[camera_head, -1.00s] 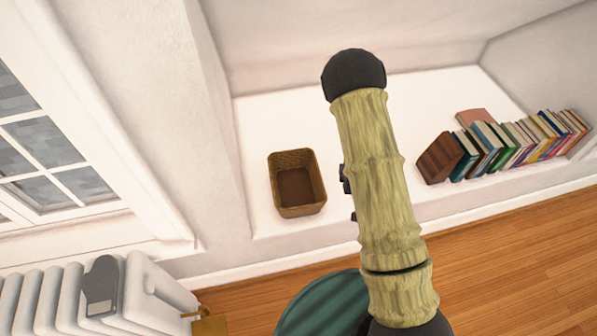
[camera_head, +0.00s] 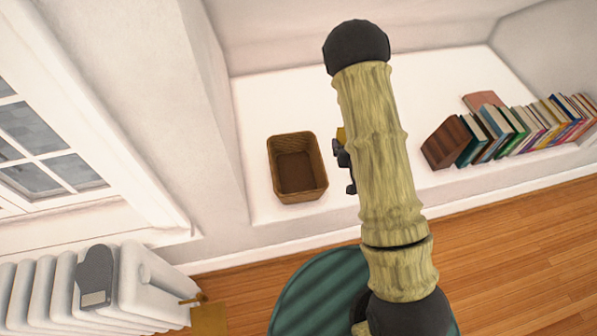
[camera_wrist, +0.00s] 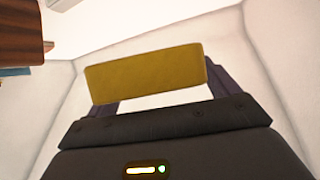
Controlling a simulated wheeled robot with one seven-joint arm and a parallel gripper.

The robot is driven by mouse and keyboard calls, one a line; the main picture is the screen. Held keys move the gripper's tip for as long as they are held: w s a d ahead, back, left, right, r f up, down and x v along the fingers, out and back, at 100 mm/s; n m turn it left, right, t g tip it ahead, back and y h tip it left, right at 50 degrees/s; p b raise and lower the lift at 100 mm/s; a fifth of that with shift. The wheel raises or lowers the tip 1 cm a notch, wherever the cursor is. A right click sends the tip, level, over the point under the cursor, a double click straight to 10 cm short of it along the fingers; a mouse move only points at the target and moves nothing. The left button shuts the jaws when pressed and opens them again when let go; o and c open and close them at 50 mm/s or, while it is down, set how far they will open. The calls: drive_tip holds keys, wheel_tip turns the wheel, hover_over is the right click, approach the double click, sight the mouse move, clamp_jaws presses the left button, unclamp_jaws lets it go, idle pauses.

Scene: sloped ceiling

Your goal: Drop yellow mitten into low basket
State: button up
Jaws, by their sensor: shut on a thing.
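The yellow mitten (camera_wrist: 146,73) shows in the wrist view as a flat mustard-yellow piece between the fingers of my gripper (camera_wrist: 158,88), which is shut on it. In the head view only a small yellow bit of the mitten (camera_head: 341,133) shows beside my arm. Dark parts of my gripper (camera_head: 345,160) show there too; the rest is hidden behind my arm. The low basket (camera_head: 297,168) is brown, woven and open-topped. It stands on the white ledge to the left of my gripper, and its inside looks empty.
A row of books (camera_head: 520,130) leans on the right part of the white ledge (camera_head: 275,105). A ribbed green round thing (camera_head: 318,290) is below my arm. The ledge around the basket is clear.

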drive_tip(key=w+a+f+n+g+y+b, duration=0.1)
drive_tip(key=w+a+f+n+y+b, duration=0.1)
drive_tip(key=a+b, duration=0.4)
drive_tip(key=w+a+f+n+y+b, duration=0.3)
drive_tip(key=w+a+f+b, duration=0.2)
drive_tip(key=a+f+b, duration=0.2)
drive_tip(key=shift+w+a+g, duration=0.2)
drive_tip(key=shift+a+g, duration=0.2)
drive_tip(key=shift+a, duration=0.5)
drive_tip(key=shift+f, duration=0.1)
wheel_tip(320, 180, down, 6)
drive_tip(key=b, duration=0.4)
drive_tip(key=o, duration=0.8)
drive_tip(key=shift+c, duration=0.2)
